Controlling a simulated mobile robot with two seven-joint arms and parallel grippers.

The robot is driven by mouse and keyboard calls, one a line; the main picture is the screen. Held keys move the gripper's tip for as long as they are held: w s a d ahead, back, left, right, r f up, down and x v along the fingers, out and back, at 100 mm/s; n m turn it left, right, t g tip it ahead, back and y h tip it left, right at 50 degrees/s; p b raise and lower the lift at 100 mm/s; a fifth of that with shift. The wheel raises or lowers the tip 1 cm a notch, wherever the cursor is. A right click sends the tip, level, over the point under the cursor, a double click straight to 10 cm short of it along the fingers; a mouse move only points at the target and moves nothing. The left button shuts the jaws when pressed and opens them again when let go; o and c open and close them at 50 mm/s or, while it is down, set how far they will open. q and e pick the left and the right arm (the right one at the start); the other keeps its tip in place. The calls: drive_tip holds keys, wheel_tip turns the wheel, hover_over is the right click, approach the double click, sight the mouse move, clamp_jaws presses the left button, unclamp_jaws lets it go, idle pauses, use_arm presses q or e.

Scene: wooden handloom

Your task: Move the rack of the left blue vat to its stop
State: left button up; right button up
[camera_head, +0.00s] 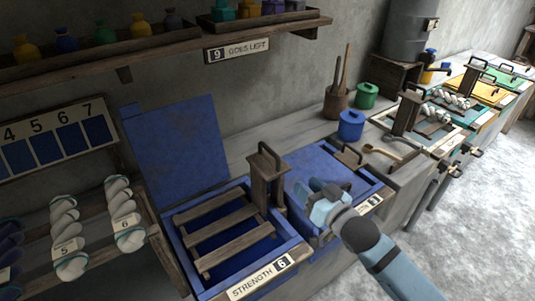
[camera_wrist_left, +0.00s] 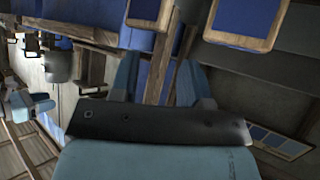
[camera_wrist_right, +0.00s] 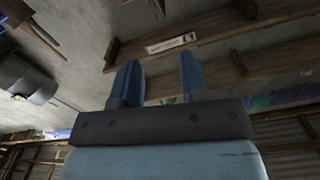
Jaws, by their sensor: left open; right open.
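The left blue vat (camera_head: 291,246) stands open in the head view, its blue lid (camera_head: 175,150) raised against the wall. Its wooden rack (camera_head: 222,226) has slats lying inside the vat's rim, over a dark blue inside. An upright wooden handle post (camera_head: 267,180) rises at the rack's right side. My right gripper (camera_head: 315,194) is to the right of the post, in front of the neighbouring vat, apart from the rack. The right wrist view shows its fingers (camera_wrist_right: 158,78) open and empty. My left gripper (camera_wrist_left: 157,80) is open in the left wrist view and outside the head view.
A neighbouring vat with a closed blue lid (camera_head: 330,163) stands right beside it. A blue pot (camera_head: 351,126) and a wooden tool crock (camera_head: 336,102) stand behind. Yarn skeins (camera_head: 66,238) hang at the left. A shelf (camera_head: 160,48) of bottles crosses the wall above.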

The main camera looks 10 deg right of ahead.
sight(280, 160)
drive_tip(key=x, duration=1.4)
drive_tip(key=shift+r, duration=0.25)
clamp_jaws()
